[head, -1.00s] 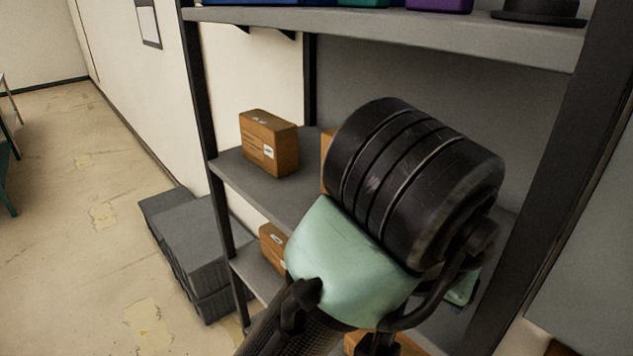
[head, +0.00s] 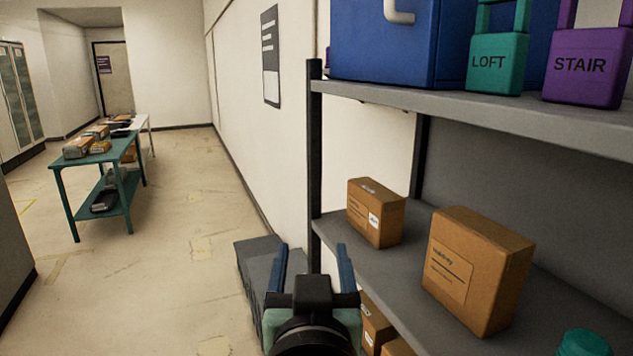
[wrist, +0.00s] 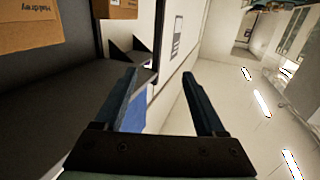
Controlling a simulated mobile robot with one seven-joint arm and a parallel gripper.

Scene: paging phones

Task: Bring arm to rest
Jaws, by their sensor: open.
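My gripper (head: 312,268) shows at the bottom middle of the head view, with its two blue fingers apart and pointing away from me. Nothing is between the fingers. It is in front of the left end of the grey shelf unit, beside its dark post. In the wrist view my gripper (wrist: 165,100) is also open and empty, with a pale wall and the floor beyond it.
Two cardboard boxes (head: 376,213) (head: 479,270) stand on the middle shelf (head: 400,263). Teal LOFT (head: 497,62) and purple STAIR (head: 584,66) padlock-shaped items sit above. Grey boxes (head: 257,262) stand on the floor left of the shelf. A green table (head: 97,170) is far left; floor between is clear.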

